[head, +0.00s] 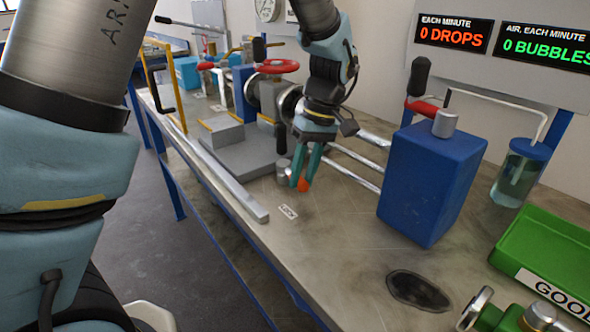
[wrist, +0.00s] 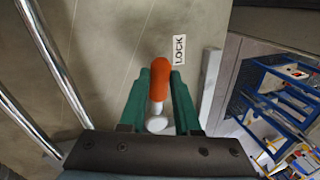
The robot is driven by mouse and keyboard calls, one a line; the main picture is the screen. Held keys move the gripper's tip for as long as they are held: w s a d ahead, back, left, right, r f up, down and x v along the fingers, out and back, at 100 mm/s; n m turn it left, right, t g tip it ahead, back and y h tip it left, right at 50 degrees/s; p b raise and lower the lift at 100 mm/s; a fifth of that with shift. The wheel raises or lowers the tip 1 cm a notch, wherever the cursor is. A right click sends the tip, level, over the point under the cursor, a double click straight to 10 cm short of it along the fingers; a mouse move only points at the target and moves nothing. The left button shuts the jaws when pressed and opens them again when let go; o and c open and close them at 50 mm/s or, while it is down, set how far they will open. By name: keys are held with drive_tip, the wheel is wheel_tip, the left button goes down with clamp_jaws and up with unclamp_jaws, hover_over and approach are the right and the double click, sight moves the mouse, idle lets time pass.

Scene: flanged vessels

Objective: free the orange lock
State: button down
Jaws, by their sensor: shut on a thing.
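The orange lock (wrist: 154,72) shows in the wrist view as an orange grip on a pale pin that runs down to a round whitish end. In the head view its orange tip (head: 303,185) shows between the green fingers, low over the bench. My gripper (wrist: 160,80) is shut on the lock, with one finger on each side of it. In the head view my gripper (head: 304,180) points down beside the LOCK label (head: 288,212). The fingers hide part of the lock, and I cannot tell whether the pin sits in anything.
Shiny rails (head: 355,160) run behind my gripper to a blue block (head: 430,185) at right. A red handwheel (head: 277,66) and grey blocks (head: 230,138) stand at left. A green tray (head: 545,240) is at far right. The bench front is mostly clear, with a dark oval patch (head: 418,290).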

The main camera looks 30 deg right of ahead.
drive_tip(key=shift+w+d+n+p, duration=0.15)
drive_tip(key=shift+d+n+p, duration=0.4)
drive_tip(key=shift+n, duration=0.35)
drive_tip(key=shift+d, duration=0.15)
drive_tip(key=c, duration=0.6)
unclamp_jaws()
drive_tip(key=b+v, duration=0.1)
drive_tip(key=v, duration=0.9)
drive_tip(key=shift+w+r, duration=0.15)
drive_tip(key=shift+r, duration=0.25)
